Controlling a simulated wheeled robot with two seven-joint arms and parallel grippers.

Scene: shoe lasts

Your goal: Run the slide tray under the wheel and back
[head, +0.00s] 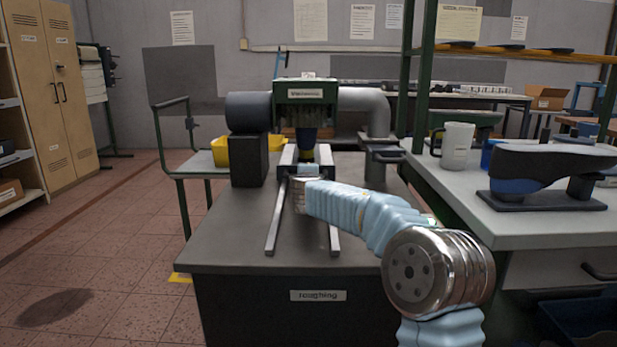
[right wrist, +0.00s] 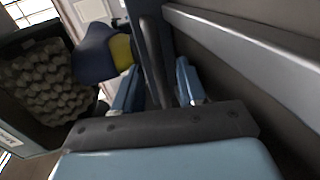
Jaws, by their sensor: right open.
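The wheel (right wrist: 45,85) is a rough, knobbly drum at the left of the right wrist view. In the head view it sits in shadow under the green machine housing (head: 305,90). The slide tray (head: 285,172) is at the far end of two pale rails (head: 278,222), close to the wheel. A navy piece with a yellow part (head: 307,142) stands on or just behind the tray; it also shows in the wrist view (right wrist: 95,55). My right gripper (right wrist: 157,88) is open, its blue fingers either side of a dark bar (right wrist: 152,50). Contact cannot be told. My left gripper is out of view.
The dark roughing bench (head: 240,235) carries the machine; its front top is clear. At the right a grey table (head: 470,225) holds a white mug (head: 457,146) and a dark shoe-shaped device (head: 550,170). A yellow bin (head: 222,152) is behind left.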

